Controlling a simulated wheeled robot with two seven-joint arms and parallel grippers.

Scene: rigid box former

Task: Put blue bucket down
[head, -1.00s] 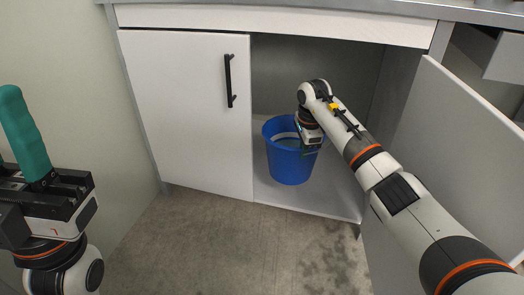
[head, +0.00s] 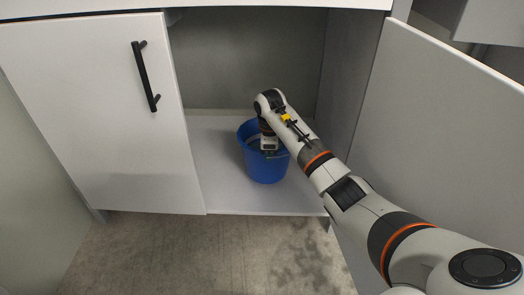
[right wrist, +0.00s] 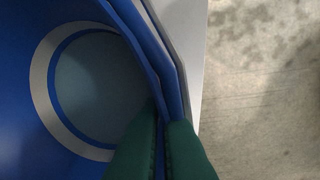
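The blue bucket (head: 262,168) is upright inside the open cabinet, over its pale floor panel (head: 215,170). I cannot tell for sure whether its base touches the panel. My right gripper (head: 270,153) reaches down at the bucket's rim, partly hidden by my wrist. In the right wrist view, its two green fingers (right wrist: 163,145) close on the bucket's wall, one inside and one outside. The bucket's inside (right wrist: 100,85) shows a grey ring and a pale bottom. My left gripper is out of view.
The left cabinet door (head: 100,120) is shut and has a black handle (head: 146,76). The right door (head: 440,130) stands open, with my right arm passing close to it. The cabinet floor is clear left and right of the bucket. Grey floor (head: 200,250) lies in front.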

